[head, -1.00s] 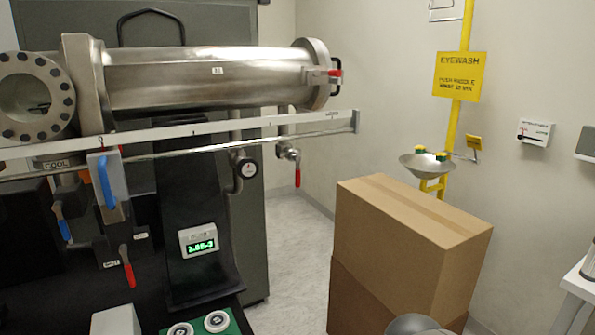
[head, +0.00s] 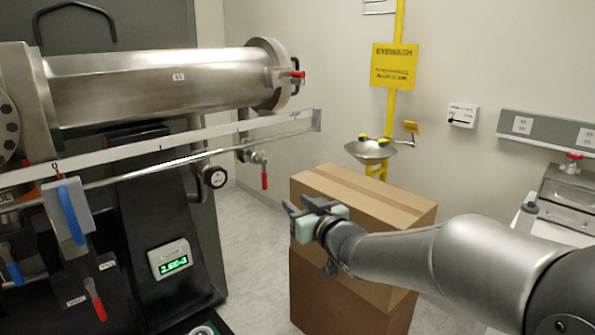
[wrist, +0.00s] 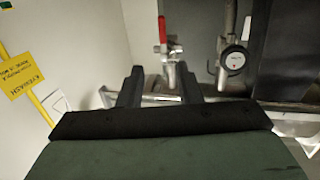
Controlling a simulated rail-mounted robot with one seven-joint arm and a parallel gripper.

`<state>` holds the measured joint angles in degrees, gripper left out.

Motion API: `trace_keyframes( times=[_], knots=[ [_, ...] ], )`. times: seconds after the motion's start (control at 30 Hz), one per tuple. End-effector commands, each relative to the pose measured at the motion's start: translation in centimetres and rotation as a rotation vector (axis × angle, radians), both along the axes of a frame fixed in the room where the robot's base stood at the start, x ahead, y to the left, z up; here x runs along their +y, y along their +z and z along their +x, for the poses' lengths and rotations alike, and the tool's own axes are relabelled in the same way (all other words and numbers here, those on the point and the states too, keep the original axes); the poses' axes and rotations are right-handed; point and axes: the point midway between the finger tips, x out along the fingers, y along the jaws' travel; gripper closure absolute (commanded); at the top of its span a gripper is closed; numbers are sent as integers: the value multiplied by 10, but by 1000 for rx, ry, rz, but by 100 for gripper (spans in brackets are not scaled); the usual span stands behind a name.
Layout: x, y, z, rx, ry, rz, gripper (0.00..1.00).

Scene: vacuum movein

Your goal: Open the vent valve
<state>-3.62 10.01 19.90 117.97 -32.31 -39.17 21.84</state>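A small valve (head: 252,156) with a red lever (head: 264,181) hanging down sits at the right end of the pipework, beside a round gauge (head: 215,177). In the wrist view its red lever (wrist: 162,30) points up in the picture, beyond the fingertips. Another red lever (head: 98,308) hangs at the lower left under a valve; its label is too small to read. I cannot tell by label which is the vent valve. My gripper (head: 298,205) is in front of the cardboard boxes, right of the valve and apart from it. Its two dark fingers (wrist: 160,82) are spread and empty.
A long steel chamber (head: 160,85) lies above a white rail (head: 190,140). Stacked cardboard boxes (head: 365,195) stand behind my gripper. An eyewash basin (head: 371,150) is on the wall side. Open floor (head: 250,220) lies between the rig and the boxes.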

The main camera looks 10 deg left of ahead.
Motion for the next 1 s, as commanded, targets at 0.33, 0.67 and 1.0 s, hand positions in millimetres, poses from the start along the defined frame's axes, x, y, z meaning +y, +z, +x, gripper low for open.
trace_keyframes(
  times=[0.33,0.67,1.0],
  knots=[
    [35,7,28,-17,26,23,68],
    [86,7,80,-16,23,20,68],
    [122,7,118,-18,21,20,68]
  ],
)
